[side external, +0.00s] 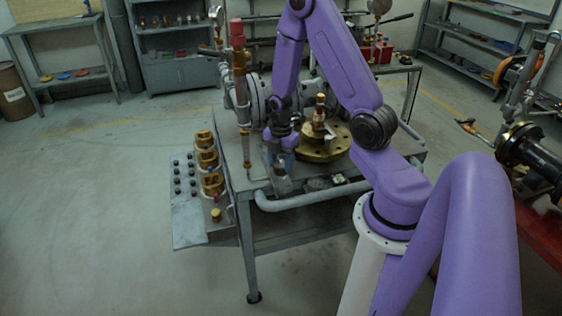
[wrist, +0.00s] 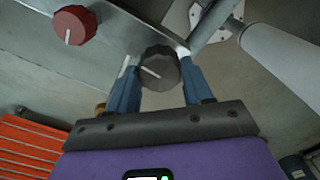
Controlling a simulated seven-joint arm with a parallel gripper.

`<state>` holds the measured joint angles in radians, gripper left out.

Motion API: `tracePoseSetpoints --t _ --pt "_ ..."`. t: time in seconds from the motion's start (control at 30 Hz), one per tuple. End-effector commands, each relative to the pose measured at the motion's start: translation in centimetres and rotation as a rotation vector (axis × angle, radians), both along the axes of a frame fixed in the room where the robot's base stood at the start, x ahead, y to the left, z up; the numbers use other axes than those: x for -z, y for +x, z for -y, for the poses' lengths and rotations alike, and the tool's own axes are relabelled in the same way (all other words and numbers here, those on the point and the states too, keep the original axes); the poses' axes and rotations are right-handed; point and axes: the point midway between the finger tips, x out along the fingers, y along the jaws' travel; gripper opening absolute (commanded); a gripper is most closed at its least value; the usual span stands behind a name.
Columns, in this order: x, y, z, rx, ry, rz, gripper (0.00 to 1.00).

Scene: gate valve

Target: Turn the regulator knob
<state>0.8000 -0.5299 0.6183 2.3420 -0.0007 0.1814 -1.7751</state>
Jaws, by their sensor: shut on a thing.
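In the wrist view a round dark grey knob (wrist: 160,72) with a white pointer line sits between the two blue fingers of my gripper (wrist: 158,66). The fingers are shut on its sides. The pointer line slants down to the right. A red knob (wrist: 74,24) with a white line is on the same grey panel to the upper left, apart from my gripper. In the side view my gripper (side external: 281,165) is low at the front edge of the metal workbench (side external: 310,205); the held knob cannot be made out there.
A brass flange (side external: 323,147) with a fitting stands on the bench beside my gripper. A grey pipe (side external: 300,200) runs along the bench front. A side panel with brass valve parts (side external: 208,160) is at the left. The floor at left is clear.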

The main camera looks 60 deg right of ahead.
Motion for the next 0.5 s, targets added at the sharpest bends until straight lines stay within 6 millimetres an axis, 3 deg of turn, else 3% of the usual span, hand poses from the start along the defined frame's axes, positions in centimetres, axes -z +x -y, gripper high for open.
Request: tracePoseSetpoints --t 0.5 --pt "-0.06 0.07 0.0 0.425 0.0 0.001 0.2"
